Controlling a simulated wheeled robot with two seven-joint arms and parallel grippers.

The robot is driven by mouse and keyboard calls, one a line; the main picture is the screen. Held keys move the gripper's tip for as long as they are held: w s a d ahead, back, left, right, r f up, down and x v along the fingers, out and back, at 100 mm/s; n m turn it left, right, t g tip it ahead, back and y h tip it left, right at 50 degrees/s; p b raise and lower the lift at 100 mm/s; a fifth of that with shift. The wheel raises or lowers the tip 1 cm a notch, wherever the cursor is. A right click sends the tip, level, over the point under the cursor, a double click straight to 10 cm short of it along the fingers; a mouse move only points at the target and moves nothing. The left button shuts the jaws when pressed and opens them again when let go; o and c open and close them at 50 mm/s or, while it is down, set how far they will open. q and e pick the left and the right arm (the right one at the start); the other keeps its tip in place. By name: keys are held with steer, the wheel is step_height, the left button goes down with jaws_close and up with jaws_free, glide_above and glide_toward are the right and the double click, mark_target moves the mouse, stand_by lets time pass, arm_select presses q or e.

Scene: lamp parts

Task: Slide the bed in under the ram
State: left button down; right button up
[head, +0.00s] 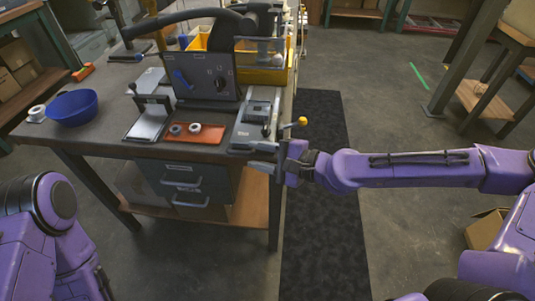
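A grey press-like fixture (256,112) lies along the right edge of the workbench, with a lever ending in a yellow knob (302,121). Its bed and ram are too small to tell apart surely. A second fixture, a light flat plate (148,122) with a dark upright frame (153,101), stands farther left on the bench. My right gripper (264,158) is at the front right corner of the bench, just in front of the grey fixture. Its fingers point left and look apart, with nothing clear between them. Whether they touch the fixture cannot be told. My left gripper is out of view.
An orange-red mat (194,134) with two small rings lies mid-bench. A blue bowl (73,107) and a white roll (37,113) are at left. A yellow bin (262,73) is behind.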

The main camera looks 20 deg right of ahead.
steer(key=p+v, duration=0.1)
steer(key=v, duration=0.3)
